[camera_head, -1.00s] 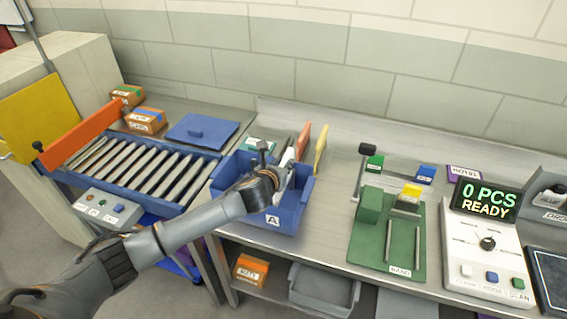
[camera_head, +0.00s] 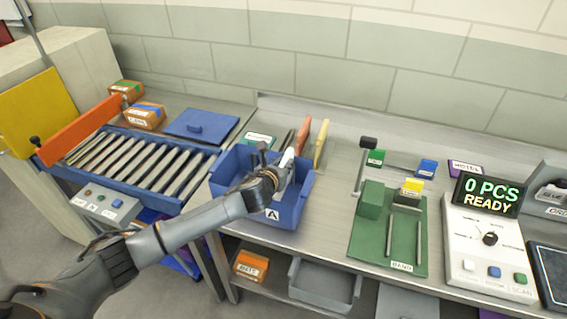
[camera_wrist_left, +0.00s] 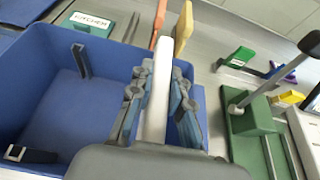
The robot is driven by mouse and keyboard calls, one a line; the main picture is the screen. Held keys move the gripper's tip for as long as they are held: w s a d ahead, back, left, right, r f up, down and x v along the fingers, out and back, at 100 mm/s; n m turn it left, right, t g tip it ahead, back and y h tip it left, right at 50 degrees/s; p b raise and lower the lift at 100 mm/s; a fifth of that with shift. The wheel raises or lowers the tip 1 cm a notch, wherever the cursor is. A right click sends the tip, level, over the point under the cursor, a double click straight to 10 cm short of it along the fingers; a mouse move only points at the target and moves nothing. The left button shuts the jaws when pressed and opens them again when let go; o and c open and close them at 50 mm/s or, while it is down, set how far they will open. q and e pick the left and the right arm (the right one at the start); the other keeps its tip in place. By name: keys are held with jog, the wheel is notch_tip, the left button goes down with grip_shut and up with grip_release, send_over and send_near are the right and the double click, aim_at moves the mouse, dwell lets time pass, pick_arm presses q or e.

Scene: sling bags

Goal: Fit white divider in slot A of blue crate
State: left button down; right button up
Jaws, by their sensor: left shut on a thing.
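The blue crate (camera_head: 290,213), labelled A on its front, stands on the bench at the end of the roller conveyor. My left gripper (camera_head: 283,172) is over the crate's right part. In the left wrist view the left gripper (camera_wrist_left: 158,105) is shut on the white divider (camera_wrist_left: 155,90), which stands between its fingers. The divider's lower end is hidden by the gripper, so I cannot tell whether it sits in a slot. A dark slot bracket (camera_wrist_left: 82,60) shows on the crate's far wall. My right gripper is not in view.
Orange (camera_head: 303,136) and yellow (camera_head: 321,143) panels stand behind the crate, beside a KITCHEN-labelled green card (camera_wrist_left: 90,22). A blue lid (camera_head: 200,125) lies behind the conveyor (camera_head: 140,160). A green fixture (camera_head: 390,230) with a lever stands to the right, with bare bench between.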

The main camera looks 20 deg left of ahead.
pick_arm(q)
jog(key=shift+s+f+b, duration=0.1)
jog(key=shift+f+b, duration=1.6)
jog(key=shift+f, duration=1.05)
jog(key=c, duration=1.2)
grip_release()
jog(key=shift+o, duration=0.2)
jog(key=v, duration=1.2)
